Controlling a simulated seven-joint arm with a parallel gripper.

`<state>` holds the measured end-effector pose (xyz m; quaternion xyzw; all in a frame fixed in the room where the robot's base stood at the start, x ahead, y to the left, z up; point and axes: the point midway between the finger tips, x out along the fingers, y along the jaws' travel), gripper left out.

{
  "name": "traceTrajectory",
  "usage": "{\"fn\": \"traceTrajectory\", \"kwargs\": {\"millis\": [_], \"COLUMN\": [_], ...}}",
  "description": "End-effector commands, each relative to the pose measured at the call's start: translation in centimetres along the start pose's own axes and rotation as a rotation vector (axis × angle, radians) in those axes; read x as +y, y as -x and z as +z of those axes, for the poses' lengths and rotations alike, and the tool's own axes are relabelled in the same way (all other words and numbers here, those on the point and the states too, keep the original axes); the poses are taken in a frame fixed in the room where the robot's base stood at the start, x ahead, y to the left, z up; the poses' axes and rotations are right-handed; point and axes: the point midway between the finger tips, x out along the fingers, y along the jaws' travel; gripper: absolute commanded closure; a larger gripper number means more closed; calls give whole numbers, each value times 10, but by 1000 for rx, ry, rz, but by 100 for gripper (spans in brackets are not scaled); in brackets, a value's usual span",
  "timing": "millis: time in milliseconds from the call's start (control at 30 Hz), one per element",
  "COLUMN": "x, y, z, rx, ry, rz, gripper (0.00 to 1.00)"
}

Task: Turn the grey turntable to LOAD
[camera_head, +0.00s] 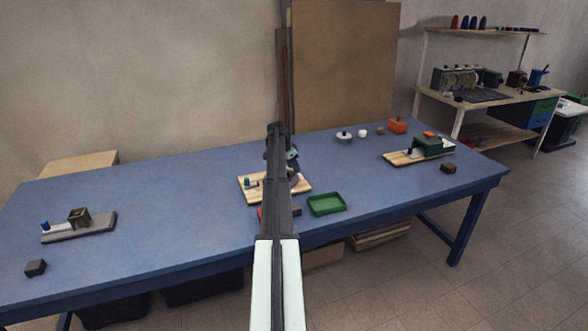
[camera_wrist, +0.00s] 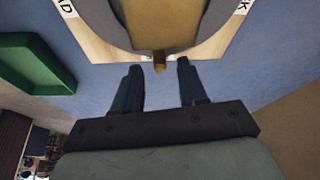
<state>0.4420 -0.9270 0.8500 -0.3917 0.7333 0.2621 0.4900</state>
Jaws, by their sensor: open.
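In the wrist view the grey turntable (camera_wrist: 112,28) sits on a pale wooden board (camera_wrist: 98,45), with a tan-brown block on top and a small brass peg (camera_wrist: 159,62) sticking out towards me. A label ending in "AD" (camera_wrist: 66,6) is at left on the board, and one ending in "K" (camera_wrist: 241,5) is at right. My gripper (camera_wrist: 158,66) is open, one finger on each side of the peg, with gaps on both sides. Whether the fingers are at the peg's height is unclear. In the head view my arm hides most of the turntable and its board (camera_head: 247,192).
A green tray (camera_head: 327,204) lies just right of the board; it also shows in the wrist view (camera_wrist: 35,62). A board with a green device (camera_head: 430,147) and several small pots stand further right. A grey board with a brown box (camera_head: 79,217) is at left.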

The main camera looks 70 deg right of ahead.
Motion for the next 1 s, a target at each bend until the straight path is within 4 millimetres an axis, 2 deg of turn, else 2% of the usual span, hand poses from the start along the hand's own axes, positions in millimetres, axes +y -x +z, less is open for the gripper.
{"fn": "traceTrajectory", "kwargs": {"millis": [200, 533, 900, 1000], "x": [0, 0, 0, 0], "y": [-14, -15, -15, -15], "z": [0, 0, 0, 0], "rx": [0, 0, 0, 0], "ry": [0, 0, 0, 0], "rz": [-1, -1, -1, -1], "gripper": [58, 59, 94, 100]}}
